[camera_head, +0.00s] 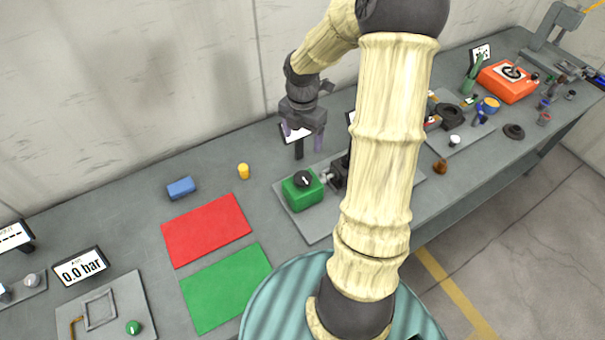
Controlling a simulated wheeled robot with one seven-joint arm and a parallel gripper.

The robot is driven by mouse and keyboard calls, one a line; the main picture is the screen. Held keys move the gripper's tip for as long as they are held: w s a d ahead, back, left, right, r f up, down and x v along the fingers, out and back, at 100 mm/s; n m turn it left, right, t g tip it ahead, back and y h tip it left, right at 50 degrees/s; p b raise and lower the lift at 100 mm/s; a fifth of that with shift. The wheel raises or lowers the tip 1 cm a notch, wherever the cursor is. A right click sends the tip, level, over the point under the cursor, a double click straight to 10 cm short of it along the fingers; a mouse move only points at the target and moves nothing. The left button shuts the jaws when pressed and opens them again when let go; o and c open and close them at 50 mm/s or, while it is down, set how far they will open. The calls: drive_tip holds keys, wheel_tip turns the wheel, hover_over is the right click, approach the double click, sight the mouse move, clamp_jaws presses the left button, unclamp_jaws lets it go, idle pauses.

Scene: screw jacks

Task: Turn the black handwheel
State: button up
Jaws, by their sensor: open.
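My gripper (309,149) hangs in the upper middle, its two dark fingers pointing down and apart, with nothing seen between them. It is above and behind a green box (301,194) with a round black knob (303,179) bearing a white mark. Dark metal parts (337,177) adjoin the box on a grey plate (312,231). A thick black wheel-like ring (453,117) lies on another plate to the right of my arm, away from my gripper. I cannot tell which black round part is the handwheel. My arm hides part of the bench between them.
A red mat (206,229), a green mat (226,287), a blue block (181,188) and a yellow cylinder (243,171) lie left of the green box. An orange box (508,82) and several small parts stand at the right. A wall runs close behind the bench.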

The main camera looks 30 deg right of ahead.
sight(302, 177)
wheel_tip(302, 177, down, 17)
drive_tip(key=p, duration=0.2)
drive_tip(key=shift+f+p, duration=0.1)
drive_tip(key=shift+p, duration=0.3)
drive_tip(key=shift+c, duration=0.2)
drive_tip(key=c, duration=0.9)
